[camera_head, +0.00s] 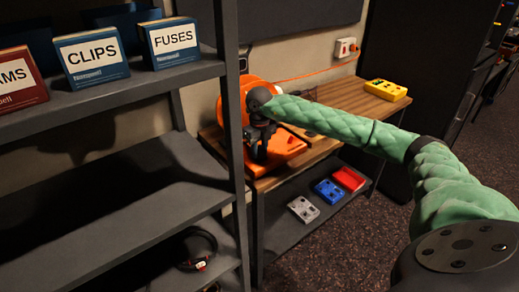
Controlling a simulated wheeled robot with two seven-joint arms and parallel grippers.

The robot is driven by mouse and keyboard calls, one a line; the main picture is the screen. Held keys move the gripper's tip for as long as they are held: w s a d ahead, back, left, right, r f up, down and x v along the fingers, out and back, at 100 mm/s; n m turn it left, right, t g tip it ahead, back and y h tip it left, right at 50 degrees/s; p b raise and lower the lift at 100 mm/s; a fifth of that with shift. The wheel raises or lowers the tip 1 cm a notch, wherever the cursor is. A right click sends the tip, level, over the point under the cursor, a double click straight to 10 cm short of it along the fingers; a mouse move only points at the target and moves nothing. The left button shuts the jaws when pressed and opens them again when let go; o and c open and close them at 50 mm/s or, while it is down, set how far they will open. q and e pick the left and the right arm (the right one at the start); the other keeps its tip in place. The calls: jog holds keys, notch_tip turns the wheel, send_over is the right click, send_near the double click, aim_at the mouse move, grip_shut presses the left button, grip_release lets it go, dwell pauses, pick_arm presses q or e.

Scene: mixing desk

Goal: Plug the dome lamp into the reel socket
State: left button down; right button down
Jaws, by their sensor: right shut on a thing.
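The orange cable reel (231,112) stands on the wooden bench, partly hidden by the shelf post and my right arm. Its orange base (287,147) shows beside my gripper; its sockets cannot be made out. My right gripper (256,152) is dark and points down in front of the reel, close to the base. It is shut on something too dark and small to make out. Whether that thing touches the reel cannot be told. No dome lamp can be made out. My left gripper is not in view.
A dark shelf with boxes labelled CLIPS (92,58) and FUSES (173,42) fills the left, its post (229,120) near my gripper. A coiled black cable (197,250) lies low. A yellow box (386,90) sits on the bench (335,97). An orange cord reaches the wall socket (345,48).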

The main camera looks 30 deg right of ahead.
jog(key=shift+f, duration=0.15)
jog(key=c, duration=1)
grip_release()
jog(key=shift+o, duration=0.2)
notch_tip(320, 180, up, 6)
jog(key=shift+r+b, duration=0.15)
jog(key=shift+b, duration=0.95)
jog(key=shift+r, duration=0.75)
jog(key=shift+f, duration=0.1)
